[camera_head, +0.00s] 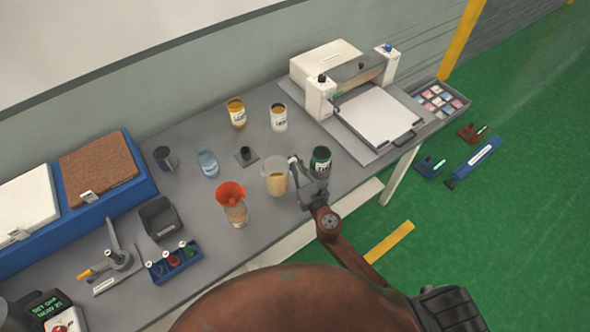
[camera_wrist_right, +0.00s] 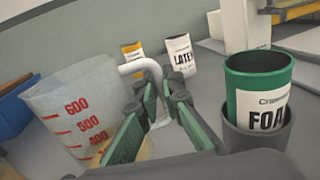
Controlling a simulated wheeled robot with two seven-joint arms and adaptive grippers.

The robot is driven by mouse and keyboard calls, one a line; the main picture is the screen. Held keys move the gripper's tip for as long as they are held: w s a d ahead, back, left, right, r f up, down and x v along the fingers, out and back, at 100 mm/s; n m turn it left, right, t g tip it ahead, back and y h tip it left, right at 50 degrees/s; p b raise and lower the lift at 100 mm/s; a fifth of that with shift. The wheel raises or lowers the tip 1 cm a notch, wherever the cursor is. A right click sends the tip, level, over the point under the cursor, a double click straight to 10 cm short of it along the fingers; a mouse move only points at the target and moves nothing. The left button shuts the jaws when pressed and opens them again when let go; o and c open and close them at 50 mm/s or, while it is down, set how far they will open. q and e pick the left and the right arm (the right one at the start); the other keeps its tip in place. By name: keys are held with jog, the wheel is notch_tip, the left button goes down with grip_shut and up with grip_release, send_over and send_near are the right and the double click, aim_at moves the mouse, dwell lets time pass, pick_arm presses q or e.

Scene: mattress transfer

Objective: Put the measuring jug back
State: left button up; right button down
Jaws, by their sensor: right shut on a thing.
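The measuring jug (camera_head: 275,178) is clear with some yellowish content, on or just above the grey bench; I cannot tell whether its base touches. The wrist view shows the jug (camera_wrist_right: 82,105) at left with red marks and a pale curved handle (camera_wrist_right: 140,67). My right gripper (camera_head: 299,172) is at its right side. In the wrist view my right gripper's green-padded fingers (camera_wrist_right: 160,108) are shut around the handle. My left gripper is not in view.
A green FOAM can (camera_head: 321,157) in a dark cup is close beside my right gripper. A red funnel on a bottle (camera_head: 236,212) stands left of the jug. Behind are a small dark stand (camera_head: 245,157), a LATEX can (camera_head: 278,119) and a yellow can (camera_head: 236,112).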

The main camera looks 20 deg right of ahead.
jog(key=f+b, duration=0.1)
jog(key=f, duration=0.1)
jog(key=f+b, duration=0.1)
jog(key=b, duration=0.1)
jog(key=shift+w+d+f, duration=0.15)
jog(key=shift+w+f, duration=0.25)
jog(key=shift+f, duration=0.15)
jog(key=shift+f, duration=0.15)
jog(key=c, duration=2.1)
grip_release()
jog(key=shift+r, duration=0.2)
jog(key=shift+s, duration=0.3)
jog(key=s, duration=0.3)
jog(key=s+d+b, duration=0.1)
jog(key=s, duration=0.6)
jog(key=shift+s+d, duration=0.2)
jog(key=shift+s, duration=0.05)
jog(key=shift+s+r+b, duration=0.1)
jog(key=shift+s+b, duration=0.2)
jog(key=shift+s, duration=0.15)
